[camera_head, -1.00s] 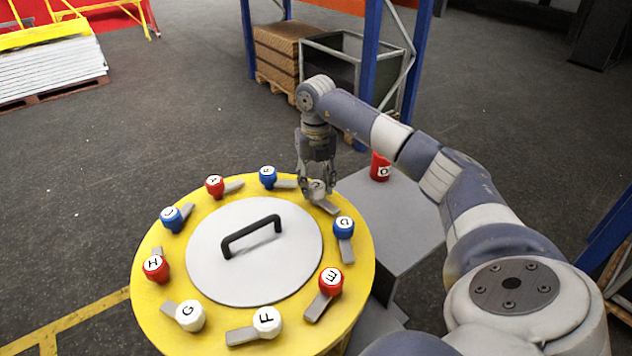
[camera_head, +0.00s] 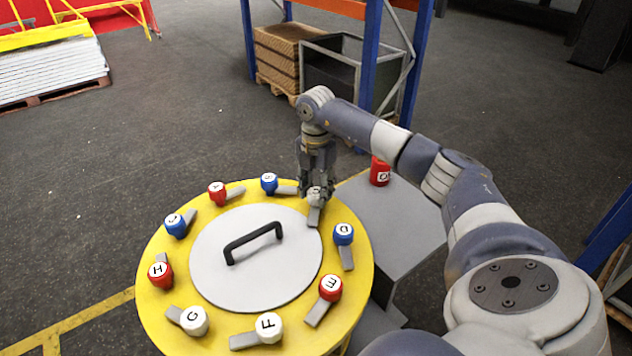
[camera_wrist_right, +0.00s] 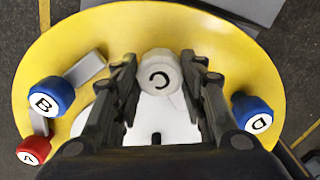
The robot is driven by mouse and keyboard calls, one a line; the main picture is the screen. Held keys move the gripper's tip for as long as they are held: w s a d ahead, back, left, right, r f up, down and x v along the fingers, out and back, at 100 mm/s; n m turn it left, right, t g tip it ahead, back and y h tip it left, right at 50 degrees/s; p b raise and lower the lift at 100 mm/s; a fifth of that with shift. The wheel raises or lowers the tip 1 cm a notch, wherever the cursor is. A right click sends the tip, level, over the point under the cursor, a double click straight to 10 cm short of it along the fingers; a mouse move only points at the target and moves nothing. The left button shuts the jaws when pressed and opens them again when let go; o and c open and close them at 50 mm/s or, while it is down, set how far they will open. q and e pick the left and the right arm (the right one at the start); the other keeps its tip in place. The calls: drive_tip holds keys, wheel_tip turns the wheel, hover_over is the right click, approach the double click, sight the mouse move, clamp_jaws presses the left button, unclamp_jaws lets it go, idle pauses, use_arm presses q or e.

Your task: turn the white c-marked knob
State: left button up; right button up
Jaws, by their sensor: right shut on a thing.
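The white c-marked knob (camera_wrist_right: 161,73) sits on the yellow round plate (camera_head: 158,305), at its far right edge in the head view. It also shows in the head view (camera_head: 315,196), partly covered by my gripper, with its grey lever (camera_head: 313,217) pointing toward the near side. My right gripper (camera_head: 317,188) comes down from above and is shut on the knob. In the right wrist view the fingers (camera_wrist_right: 163,85) stand on both sides of it. My left gripper is in neither view.
Blue knob B (camera_head: 269,184) and blue knob D (camera_head: 343,233) flank the c knob. Several other lettered knobs ring the plate, around a grey disc (camera_head: 215,270) with a black handle (camera_head: 252,242). A red knob (camera_head: 380,171) stands on the grey box (camera_head: 385,215) at right.

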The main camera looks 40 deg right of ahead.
sight(316, 191)
drive_tip(key=m+p, duration=0.1)
drive_tip(key=m, duration=0.2)
drive_tip(key=shift+m, duration=0.3)
drive_tip(key=shift+m+p, duration=0.35)
drive_tip(key=shift+m, duration=1.45)
drive_tip(key=o, duration=1.1)
drive_tip(key=shift+c, duration=0.2)
wheel_tip(316, 191, up, 12)
drive_tip(key=shift+r, duration=0.1)
